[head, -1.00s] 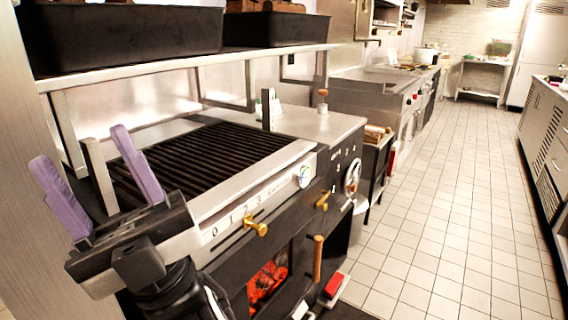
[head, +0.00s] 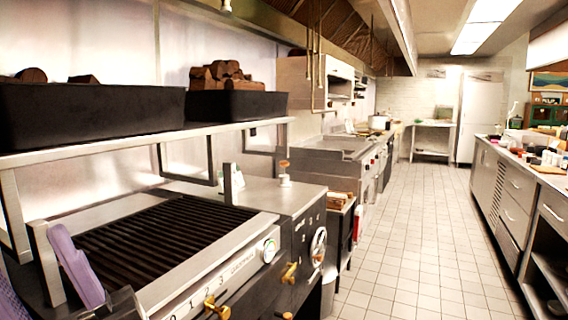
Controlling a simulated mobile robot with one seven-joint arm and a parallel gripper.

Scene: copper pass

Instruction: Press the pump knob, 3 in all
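A small knob with a brown top and a pale base, which looks like the pump knob (head: 284,168), stands upright on the steel top (head: 262,193) just beyond the grill. My gripper (head: 32,254) is at the lower left corner, partly cut off by the frame edge. Its two purple fingers are apart with nothing between them. The gripper is in front of the grill's near end, well to the left of the knob and not touching it.
The ridged grill (head: 165,238) lies between gripper and knob. A steel shelf (head: 130,143) above it carries black bins, one holding logs (head: 222,76). Brass handles (head: 216,308) and a hand wheel (head: 318,247) face the aisle. The tiled floor (head: 425,230) is clear.

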